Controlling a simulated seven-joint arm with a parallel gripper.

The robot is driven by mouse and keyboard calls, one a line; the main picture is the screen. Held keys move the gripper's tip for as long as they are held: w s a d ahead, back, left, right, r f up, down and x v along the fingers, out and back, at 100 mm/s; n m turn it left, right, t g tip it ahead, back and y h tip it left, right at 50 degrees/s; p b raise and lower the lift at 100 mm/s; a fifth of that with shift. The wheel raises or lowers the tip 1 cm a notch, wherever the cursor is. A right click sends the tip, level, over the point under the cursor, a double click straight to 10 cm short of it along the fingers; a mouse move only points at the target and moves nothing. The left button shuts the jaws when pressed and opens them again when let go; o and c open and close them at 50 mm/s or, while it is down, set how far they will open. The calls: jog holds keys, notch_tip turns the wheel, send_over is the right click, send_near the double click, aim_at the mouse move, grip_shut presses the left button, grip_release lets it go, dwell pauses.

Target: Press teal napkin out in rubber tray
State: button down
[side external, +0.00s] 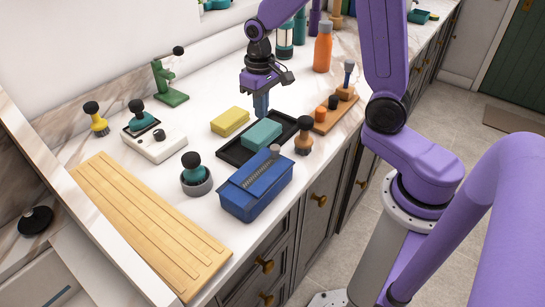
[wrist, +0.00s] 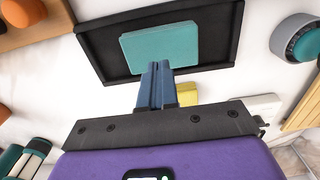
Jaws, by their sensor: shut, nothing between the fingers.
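The teal napkin (side external: 262,135) looks like a thick folded block lying in the black rubber tray (side external: 229,155). In the wrist view the napkin (wrist: 158,45) sits inside the tray (wrist: 102,48), with bare tray floor to its left and right. My gripper (side external: 261,114) points down at the napkin's far edge, its blue fingers shut with nothing between them. In the wrist view the gripper (wrist: 160,66) overlaps the napkin's near edge. I cannot tell whether the fingertips touch it.
A yellow block (side external: 230,121) lies just left of the tray. A blue zippered box (side external: 254,187) stands in front. An orange bottle (side external: 323,50) is behind.

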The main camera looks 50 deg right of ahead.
notch_tip(320, 180, up, 4)
jog(key=shift+f, duration=0.1)
dwell(0.4)
jog(key=s+a+n, duration=0.2)
jog(key=s+n, duration=0.4)
jog(key=s, duration=0.6)
jog(key=s+a+n, duration=0.3)
jog(key=s+n, duration=0.3)
jog(key=s, duration=0.7)
jog(key=shift+a+r+n, duration=0.15)
jog(key=shift+r+n, duration=0.15)
jog(key=shift+r, duration=0.05)
